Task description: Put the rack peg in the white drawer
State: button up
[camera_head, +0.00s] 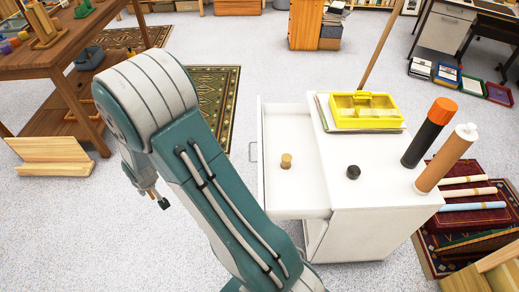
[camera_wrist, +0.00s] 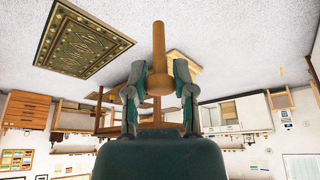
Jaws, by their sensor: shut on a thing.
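The white drawer (camera_head: 290,203) is pulled open on the left side of the white cabinet (camera_head: 385,222) in the head view. A short light-wood piece (camera_head: 286,160) stands inside it. My gripper (camera_wrist: 158,85) is shut on a wooden rack peg (camera_wrist: 159,45), a plain round rod with a wider end between the fingers. In the head view my gripper (camera_head: 160,200) is mostly hidden behind my arm, left of the drawer and outside it. The peg barely shows there.
On the cabinet top are a yellow organiser (camera_head: 363,110), a small black knob (camera_head: 353,172), an orange-capped black tube (camera_head: 430,132) and a brown tube (camera_head: 446,160). A wooden table (camera_head: 50,62) stands at the upper left. A patterned rug (camera_head: 215,100) lies behind my arm.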

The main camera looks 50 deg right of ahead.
aim_at(287, 189)
jog(key=i+z, duration=0.2)
jog(key=z, duration=0.25)
jog(key=i+z, duration=0.2)
jog(key=z, duration=0.25)
jog(key=i+j+z, duration=0.15)
jog(key=z, duration=0.35)
jog(key=i+z, duration=0.15)
jog(key=z, duration=0.3)
jog(key=i+j+z, duration=0.1)
jog(key=z, duration=0.35)
jog(key=j, duration=0.1)
